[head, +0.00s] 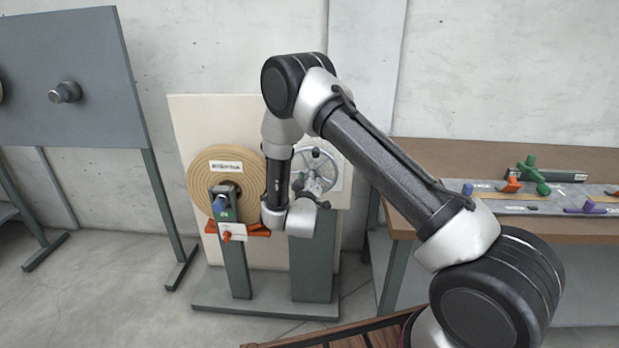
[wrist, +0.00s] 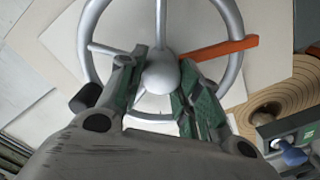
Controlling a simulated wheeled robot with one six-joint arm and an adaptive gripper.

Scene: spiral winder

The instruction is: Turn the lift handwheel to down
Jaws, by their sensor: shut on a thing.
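The lift handwheel (head: 313,156) is a silver spoked wheel on the right of the pale winder board, partly hidden behind my arm. In the wrist view its silver rim (wrist: 233,30) fills the upper middle, with a round hub (wrist: 162,76), an orange pointer (wrist: 226,47) reaching right past the rim, and a dark knob (wrist: 85,98) at the lower left. My gripper (wrist: 163,68) has its green fingers on either side of the hub and is shut on the handwheel. The exact contact is partly hidden.
A tan spiral disc (head: 203,177) stands left of the wheel, with a post carrying a blue knob (head: 221,202) and orange parts in front. A wooden bench (head: 450,155) with coloured clamps is at right. A grey panel (head: 90,105) stands at left. Floor between is clear.

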